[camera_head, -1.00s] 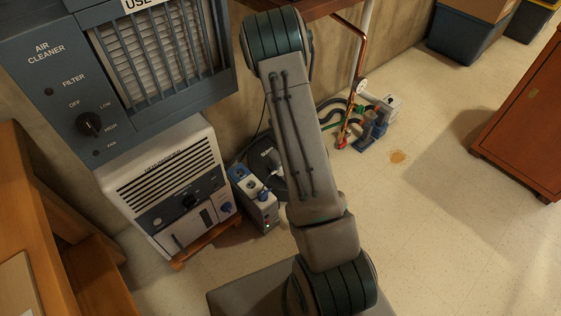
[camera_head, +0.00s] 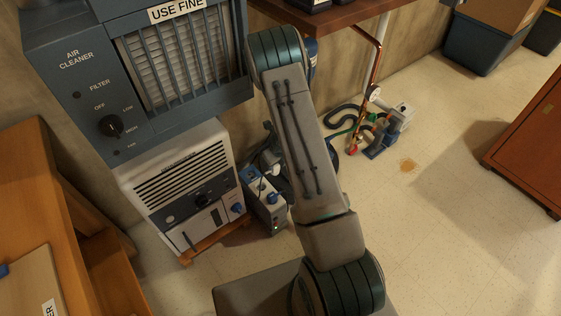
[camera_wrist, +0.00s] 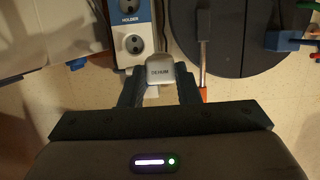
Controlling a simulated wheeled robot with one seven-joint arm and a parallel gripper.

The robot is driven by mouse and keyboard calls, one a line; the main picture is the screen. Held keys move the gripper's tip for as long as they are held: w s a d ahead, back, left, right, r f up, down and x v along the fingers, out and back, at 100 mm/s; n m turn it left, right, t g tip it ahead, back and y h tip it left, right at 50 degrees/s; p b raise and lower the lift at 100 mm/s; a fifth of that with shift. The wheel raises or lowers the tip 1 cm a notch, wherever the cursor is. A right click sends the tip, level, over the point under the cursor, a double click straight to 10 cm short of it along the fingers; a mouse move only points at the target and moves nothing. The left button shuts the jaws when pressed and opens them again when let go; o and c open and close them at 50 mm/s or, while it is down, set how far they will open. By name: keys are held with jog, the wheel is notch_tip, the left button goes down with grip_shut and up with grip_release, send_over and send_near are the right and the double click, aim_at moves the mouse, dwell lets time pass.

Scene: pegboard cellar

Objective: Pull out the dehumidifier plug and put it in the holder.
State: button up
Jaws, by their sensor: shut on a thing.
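My gripper (camera_wrist: 160,92) is shut on the dehumidifier plug (camera_wrist: 160,74), a pale grey block labelled "DEHUM", in the wrist view. The plug is just off the lower right corner of the white and blue outlet box (camera_wrist: 121,60). The box has a blue "HOLDER" label (camera_wrist: 128,19) and round sockets, one of them facing me empty (camera_wrist: 134,44). I cannot tell the gap between plug and box. In the head view the box (camera_head: 265,208) stands on the floor right of the white dehumidifier (camera_head: 183,178); my arm hides the gripper there.
A blue air cleaner (camera_head: 80,95) stands above the dehumidifier. A dark round thing (camera_wrist: 240,35) and an orange-ended bar (camera_wrist: 203,75) lie right of the plug. A copper pipe (camera_head: 372,75) and a blue-based pump-like unit (camera_head: 388,135) stand farther right. Open floor (camera_head: 430,240) lies at right.

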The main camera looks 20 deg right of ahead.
jog(key=w+a+p, duration=0.7)
jog(key=p, duration=0.4)
jog(key=shift+w+a+f, duration=0.35)
dwell(0.5)
jog(key=shift+a+f, duration=0.15)
jog(key=shift+w+a+f+b, duration=0.25)
jog(key=shift+a+f+b, duration=0.45)
jog(key=shift+a+f, duration=0.2)
jog(key=shift+w+a+f+b, duration=0.25)
jog(key=shift+a+f+b, duration=0.4)
jog(key=shift+a+f, duration=0.2)
jog(key=shift+d+f+b, duration=0.1)
jog(key=shift+d+b, duration=0.2)
jog(key=shift+d, duration=0.35)
